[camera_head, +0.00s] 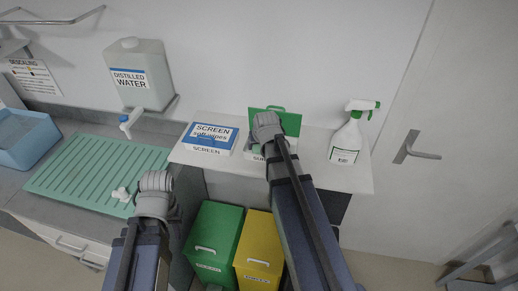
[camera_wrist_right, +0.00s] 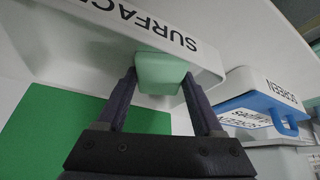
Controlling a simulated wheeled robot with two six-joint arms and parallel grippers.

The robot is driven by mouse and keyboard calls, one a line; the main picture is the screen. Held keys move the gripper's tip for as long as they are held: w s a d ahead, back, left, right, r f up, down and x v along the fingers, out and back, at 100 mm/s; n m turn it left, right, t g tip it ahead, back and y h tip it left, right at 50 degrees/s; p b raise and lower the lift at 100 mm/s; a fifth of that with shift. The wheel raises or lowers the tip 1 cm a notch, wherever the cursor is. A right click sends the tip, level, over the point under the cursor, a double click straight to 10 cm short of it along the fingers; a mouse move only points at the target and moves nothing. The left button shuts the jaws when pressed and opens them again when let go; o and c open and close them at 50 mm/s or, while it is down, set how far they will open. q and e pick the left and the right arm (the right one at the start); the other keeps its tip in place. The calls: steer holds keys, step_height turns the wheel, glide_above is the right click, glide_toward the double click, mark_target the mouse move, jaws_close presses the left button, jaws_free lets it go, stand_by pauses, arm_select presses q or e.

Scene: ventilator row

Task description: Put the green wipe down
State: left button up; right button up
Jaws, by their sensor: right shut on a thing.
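My right gripper (camera_wrist_right: 160,85) is shut on a pale green wipe (camera_wrist_right: 160,72), which sits between its two fingers against the white box marked SURFACE (camera_wrist_right: 205,58). In the head view, my right gripper (camera_head: 266,128) covers the middle of that box, and the wipe is hidden there. The box's green lid (camera_head: 290,122) stands raised behind the gripper. My left gripper (camera_head: 155,185) is over the front right corner of the ribbed green mat; its fingers are too unclear to tell open from shut.
The blue-and-white SCREEN wipes box (camera_head: 209,138) and a spray bottle (camera_head: 347,140) share the white shelf (camera_head: 320,180). Green (camera_head: 212,240) and yellow (camera_head: 258,250) bins stand below. A small white fitting (camera_head: 121,194) lies on the green mat (camera_head: 90,170). A water container (camera_head: 140,72) is behind.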

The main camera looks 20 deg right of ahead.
steer(key=o, duration=0.9)
steer(key=shift+f, duration=0.1)
steer(key=shift+s+r+p, duration=0.15)
steer(key=shift+r+p, duration=0.15)
steer(key=shift+r, duration=0.2)
steer(key=p+v, duration=1)
steer(key=v, duration=0.1)
steer(key=shift+s+r, duration=0.15)
steer(key=shift+s, duration=0.05)
